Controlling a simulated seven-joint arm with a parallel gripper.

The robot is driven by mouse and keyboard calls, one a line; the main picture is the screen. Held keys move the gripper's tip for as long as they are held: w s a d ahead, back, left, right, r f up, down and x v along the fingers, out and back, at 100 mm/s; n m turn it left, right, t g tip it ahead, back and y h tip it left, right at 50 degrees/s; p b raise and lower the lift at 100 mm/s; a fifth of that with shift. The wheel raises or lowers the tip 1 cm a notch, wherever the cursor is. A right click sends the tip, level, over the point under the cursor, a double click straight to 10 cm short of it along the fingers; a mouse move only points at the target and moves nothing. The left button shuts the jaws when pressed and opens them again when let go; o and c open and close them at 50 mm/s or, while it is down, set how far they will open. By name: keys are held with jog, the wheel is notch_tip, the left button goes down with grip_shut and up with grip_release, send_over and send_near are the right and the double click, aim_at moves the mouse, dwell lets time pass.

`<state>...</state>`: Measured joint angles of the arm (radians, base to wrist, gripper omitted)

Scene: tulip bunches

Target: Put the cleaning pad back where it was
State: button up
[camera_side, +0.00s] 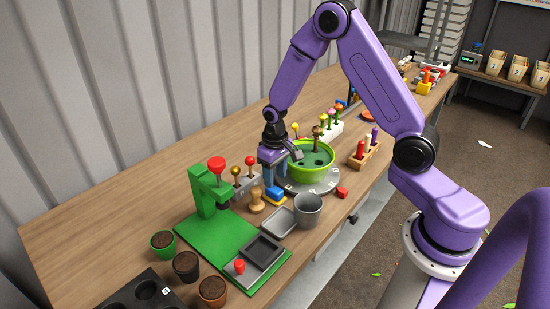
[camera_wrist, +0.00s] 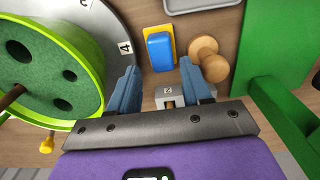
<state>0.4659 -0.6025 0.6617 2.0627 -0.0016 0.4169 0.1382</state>
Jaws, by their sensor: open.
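The cleaning pad, which I take to be the blue block (camera_wrist: 160,51), sits on a flat yellow base on the table, beside the wooden stamp. In the side view the blue pad (camera_side: 275,193) is low in front of the green bowl, just below my gripper. My gripper (camera_side: 274,166) points down above this spot. In the wrist view its two blue fingers (camera_wrist: 160,84) are spread wide with nothing held between them. The pad lies just beyond the fingertips in that view. Whether the fingers touch it cannot be told.
The green bowl (camera_side: 311,164) stands on a grey numbered turntable (camera_side: 322,187). The wooden stamp (camera_side: 256,201), grey cup (camera_side: 308,210), small tray (camera_side: 280,221) and green press (camera_side: 205,190) stand close by. The table's back left is clear.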

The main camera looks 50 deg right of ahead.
aim_at(275, 189)
notch_tip(275, 189, up, 6)
jog(key=shift+r, duration=0.25)
jog(key=s+a+r+n, duration=0.3)
jog(key=s+a+r, duration=0.1)
jog(key=s, duration=0.2)
jog(key=s+a+r+n, duration=0.3)
jog(key=s+a, duration=0.1)
jog(key=s, duration=0.3)
jog(key=s+r+n, duration=0.2)
jog(key=s+n, duration=0.1)
jog(key=s, duration=0.5)
jog(key=s+d+r+n, duration=0.1)
jog(key=s+n, duration=0.2)
jog(key=s, duration=0.4)
jog(key=shift+s+r+n, duration=0.3)
jog(key=shift+s+r, duration=0.05)
jog(key=shift+d, duration=0.1)
